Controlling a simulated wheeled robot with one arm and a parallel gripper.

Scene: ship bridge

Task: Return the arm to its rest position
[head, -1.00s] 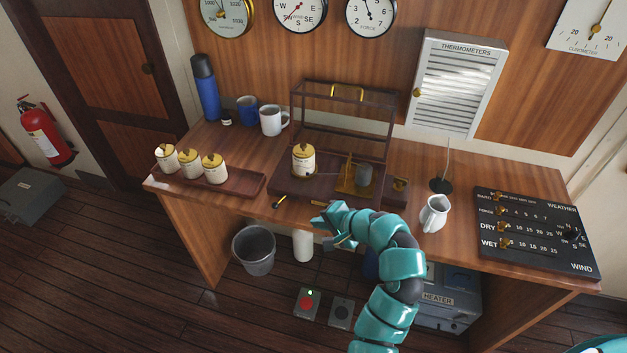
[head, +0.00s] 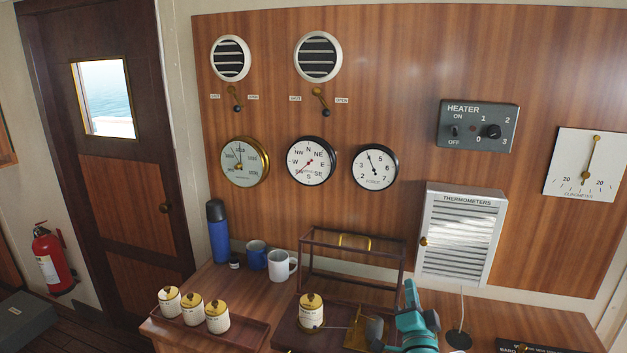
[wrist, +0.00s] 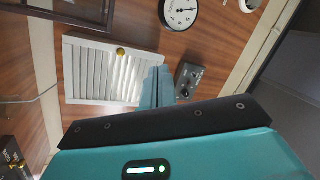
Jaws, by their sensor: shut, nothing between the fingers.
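The rest of my arm is mostly cut off by the lower edge of the head view.
The glazed case (head: 303,270) stands open on the desk, with a labelled jar (head: 311,312) in its base. Several more jars stand in a tray (head: 250,335) at left. Mugs (head: 283,266) and a blue flask (head: 218,235) stand behind. The heater panel (head: 478,125) is on the wall.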

